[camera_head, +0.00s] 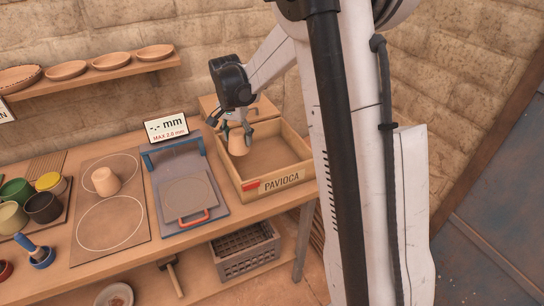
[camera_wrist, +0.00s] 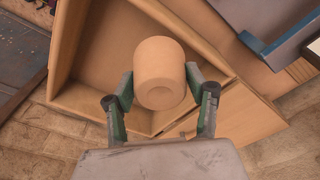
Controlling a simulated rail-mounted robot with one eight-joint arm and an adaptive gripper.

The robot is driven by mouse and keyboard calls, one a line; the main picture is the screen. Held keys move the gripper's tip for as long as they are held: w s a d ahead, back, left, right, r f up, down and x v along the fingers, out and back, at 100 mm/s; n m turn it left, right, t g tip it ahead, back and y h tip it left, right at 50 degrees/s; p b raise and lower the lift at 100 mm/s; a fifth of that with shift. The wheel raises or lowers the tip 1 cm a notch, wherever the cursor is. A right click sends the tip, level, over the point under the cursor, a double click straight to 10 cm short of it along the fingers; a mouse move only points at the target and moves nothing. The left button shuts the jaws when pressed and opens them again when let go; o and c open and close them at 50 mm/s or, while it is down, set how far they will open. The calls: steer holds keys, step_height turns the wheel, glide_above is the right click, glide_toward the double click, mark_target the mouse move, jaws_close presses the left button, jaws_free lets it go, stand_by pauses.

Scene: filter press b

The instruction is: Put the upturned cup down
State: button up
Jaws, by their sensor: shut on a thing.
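A plain tan clay cup (camera_head: 239,145) is between the fingers of my gripper (camera_head: 237,130), over the wooden tray (camera_head: 225,178) labelled PAVIOCA. In the wrist view my gripper (camera_wrist: 160,84) has a green-sided finger on each side of the cup (camera_wrist: 160,62). The cup's closed, ringed base faces the wrist camera, so it is held upside down. The tray (camera_wrist: 98,52) spreads below it. I cannot tell whether the cup's rim touches the tray floor. A second, similar clay cup (camera_head: 106,181) stands on the board with circles (camera_head: 88,226), inside the upper circle.
Several coloured pots (camera_head: 43,207) are at far left. A shelf (camera_head: 100,77) holds bowls. The tray's right part (camera_head: 285,150) is empty.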

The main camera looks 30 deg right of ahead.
steer(key=s+d+f, duration=0.1)
steer(key=d, duration=0.2)
steer(key=s+d+f, duration=0.1)
steer(key=d+f, duration=0.1)
steer(key=s+d+f+p, duration=0.1)
steer(key=d+f, duration=0.1)
steer(key=d, duration=0.1)
steer(key=shift+s+d+f, duration=0.1)
steer(key=shift+d+f, duration=0.15)
steer(key=shift+d, duration=0.1)
steer(key=shift+f, duration=2.05)
steer(key=shift+f, duration=0.1)
steer(key=o, duration=1.2)
